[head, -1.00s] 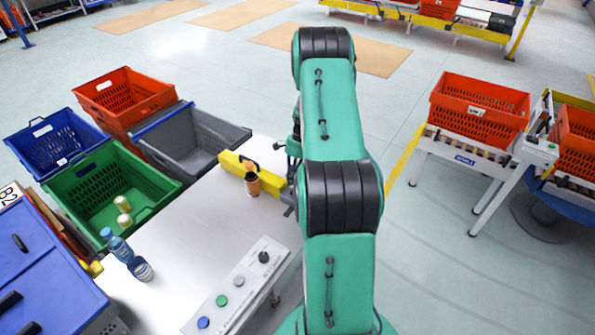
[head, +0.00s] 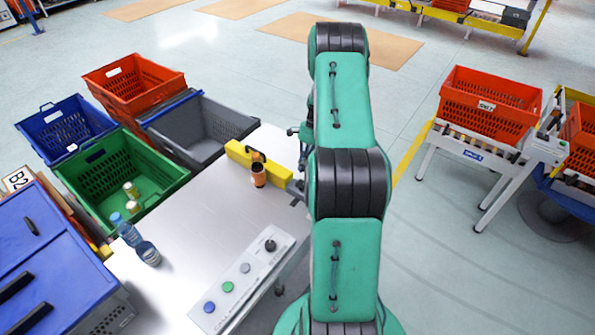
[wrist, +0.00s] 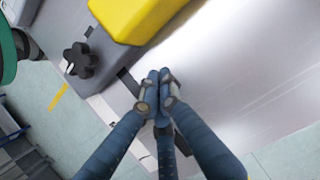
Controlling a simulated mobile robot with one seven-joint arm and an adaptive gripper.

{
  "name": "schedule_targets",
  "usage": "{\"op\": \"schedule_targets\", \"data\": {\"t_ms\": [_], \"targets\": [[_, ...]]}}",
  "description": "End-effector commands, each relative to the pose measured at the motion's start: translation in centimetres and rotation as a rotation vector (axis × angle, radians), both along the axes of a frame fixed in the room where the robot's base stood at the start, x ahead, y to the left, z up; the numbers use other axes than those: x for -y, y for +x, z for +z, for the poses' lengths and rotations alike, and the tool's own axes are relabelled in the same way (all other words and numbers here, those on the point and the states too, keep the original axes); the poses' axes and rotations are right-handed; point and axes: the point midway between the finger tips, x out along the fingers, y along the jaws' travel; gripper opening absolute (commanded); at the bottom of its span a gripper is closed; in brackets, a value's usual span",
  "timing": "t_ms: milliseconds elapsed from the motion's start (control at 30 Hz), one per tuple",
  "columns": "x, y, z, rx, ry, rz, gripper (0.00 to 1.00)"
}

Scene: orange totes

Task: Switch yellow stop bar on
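The yellow stop bar (head: 240,154) lies across the far end of the metal table, beside my arm in the head view. In the wrist view its rounded yellow end (wrist: 135,14) shows at the top, ahead of my gripper. My gripper (wrist: 158,76) has its blue fingers drawn together at the tips, with nothing seen between them. It is over the table edge, near the bar but apart from it in the picture. A black knob (wrist: 79,61) sits left of the fingertips. In the head view my arm hides most of the gripper.
Green (head: 165,196), grey (head: 222,121), blue and red totes crowd the left. A red tote (head: 488,103) stands on a conveyor at right.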

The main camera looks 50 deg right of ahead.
Motion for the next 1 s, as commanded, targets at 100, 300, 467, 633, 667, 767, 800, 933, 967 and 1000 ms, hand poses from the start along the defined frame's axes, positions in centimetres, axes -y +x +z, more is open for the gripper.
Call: {"op": "schedule_targets", "data": {"t_ms": [100,300,467,633,667,767,800,933,967,1000], "targets": [[1.0,0.1,2.4,0.002,-0.005,0.000,0.00],[2.5,0.1,5.8,0.003,-0.005,0.000,0.00],[3.3,0.1,7.9,0.003,-0.006,-0.001,0.00],[3.9,0.1,9.1,0.003,-0.007,-0.001,0.00],[3.9,0.0,9.3,0.003,-0.007,-0.001,0.00],[4.0,0.0,9.5,0.003,-0.006,-0.001,0.00],[4.0,0.0,9.5,0.003,-0.006,-0.001,0.00],[4.0,0.0,9.5,0.003,-0.006,-0.001,0.00],[4.0,0.0,9.5,0.003,-0.006,-0.001,0.00],[4.0,0.0,9.5,0.003,-0.006,-0.001,0.00]]}}
